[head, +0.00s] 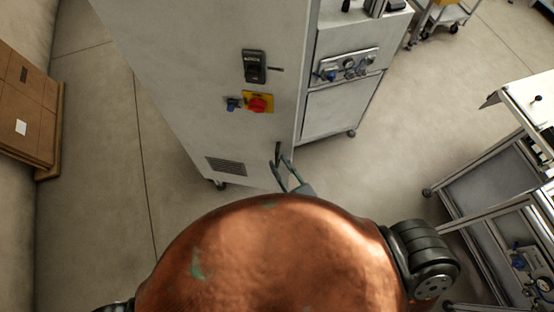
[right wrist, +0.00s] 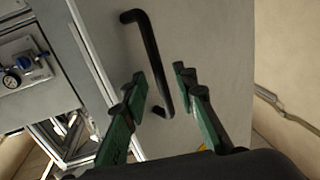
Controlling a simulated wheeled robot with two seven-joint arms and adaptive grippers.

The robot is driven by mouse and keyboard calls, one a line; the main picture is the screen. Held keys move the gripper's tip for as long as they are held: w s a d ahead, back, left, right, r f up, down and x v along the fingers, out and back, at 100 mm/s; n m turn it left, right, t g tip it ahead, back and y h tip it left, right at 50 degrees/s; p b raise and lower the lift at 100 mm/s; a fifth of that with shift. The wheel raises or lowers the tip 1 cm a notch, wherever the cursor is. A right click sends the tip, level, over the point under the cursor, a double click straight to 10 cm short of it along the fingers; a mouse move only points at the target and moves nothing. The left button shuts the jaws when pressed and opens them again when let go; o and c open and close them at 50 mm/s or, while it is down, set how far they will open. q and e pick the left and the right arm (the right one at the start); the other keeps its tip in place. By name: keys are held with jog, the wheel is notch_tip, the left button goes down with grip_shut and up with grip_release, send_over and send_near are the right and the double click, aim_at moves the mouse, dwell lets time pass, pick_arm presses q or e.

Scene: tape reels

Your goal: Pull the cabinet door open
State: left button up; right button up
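The tall light-grey cabinet (head: 200,70) stands ahead in the head view. Its door (right wrist: 205,35) fills much of the right wrist view and looks shut. A black bar handle (right wrist: 147,45) is on the door; in the head view it shows as a small dark bar (head: 278,149) near the cabinet's right edge. My right gripper (right wrist: 160,80) is open, with its green and black fingers on either side of the handle's lower part in the picture. Contact cannot be told. In the head view the right gripper (head: 279,163) is right by the handle. My left gripper is not in view.
The cabinet carries a black latch (head: 254,67), a red knob (head: 258,104) on a yellow plate and a vent (head: 226,165). A lower unit with gauges (head: 347,66) stands right of it. Cardboard boxes (head: 25,115) are at left, a metal cart (head: 500,170) at right. Floor between is clear.

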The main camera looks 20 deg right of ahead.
jog(key=v, duration=0.9)
jog(key=shift+s, duration=0.3)
jog(key=shift+c, duration=0.4)
